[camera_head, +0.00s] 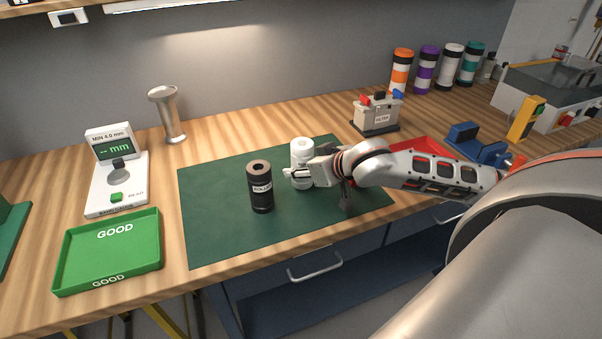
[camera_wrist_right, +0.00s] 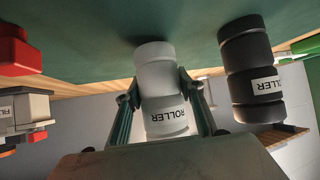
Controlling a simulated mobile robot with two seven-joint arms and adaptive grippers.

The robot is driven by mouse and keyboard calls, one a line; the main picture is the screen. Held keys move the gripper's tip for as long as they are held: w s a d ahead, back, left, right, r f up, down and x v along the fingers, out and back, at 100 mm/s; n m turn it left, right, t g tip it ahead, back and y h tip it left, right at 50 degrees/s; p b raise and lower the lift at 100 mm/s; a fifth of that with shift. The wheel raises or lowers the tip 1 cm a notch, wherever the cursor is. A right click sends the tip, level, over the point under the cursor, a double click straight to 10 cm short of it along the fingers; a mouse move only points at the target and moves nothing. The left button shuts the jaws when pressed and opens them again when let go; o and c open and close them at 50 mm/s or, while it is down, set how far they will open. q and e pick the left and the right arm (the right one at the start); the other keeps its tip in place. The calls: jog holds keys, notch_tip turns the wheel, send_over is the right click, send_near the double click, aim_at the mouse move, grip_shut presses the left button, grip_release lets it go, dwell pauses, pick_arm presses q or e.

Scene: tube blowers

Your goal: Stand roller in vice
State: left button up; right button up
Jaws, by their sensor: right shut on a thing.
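A white roller (camera_head: 302,153) is upright at the green mat, left of the wrist of my right arm. My right gripper (camera_head: 298,174) is shut on this white roller, with one finger on each side of it in the right wrist view (camera_wrist_right: 160,85). The roller's end meets or nearly meets the mat; I cannot tell if there is a gap. A black roller (camera_head: 261,190) stands upright on the mat just left of it and also shows in the right wrist view (camera_wrist_right: 250,75). The blue vice (camera_head: 476,146) is on the bench at right, partly behind my arm. My left gripper is out of view.
The green mat (camera_head: 215,215) is otherwise mostly bare. A green GOOD tray (camera_head: 110,252) and a gauge (camera_head: 118,185) stand at left, a metal cup (camera_head: 168,118) behind. A filter box (camera_head: 378,113), a red tray (camera_head: 425,147) and several coloured canisters (camera_head: 426,70) are at right.

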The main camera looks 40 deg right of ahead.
jog(key=shift+f, duration=0.55)
jog(key=shift+f, duration=0.1)
jog(key=o, duration=1.3)
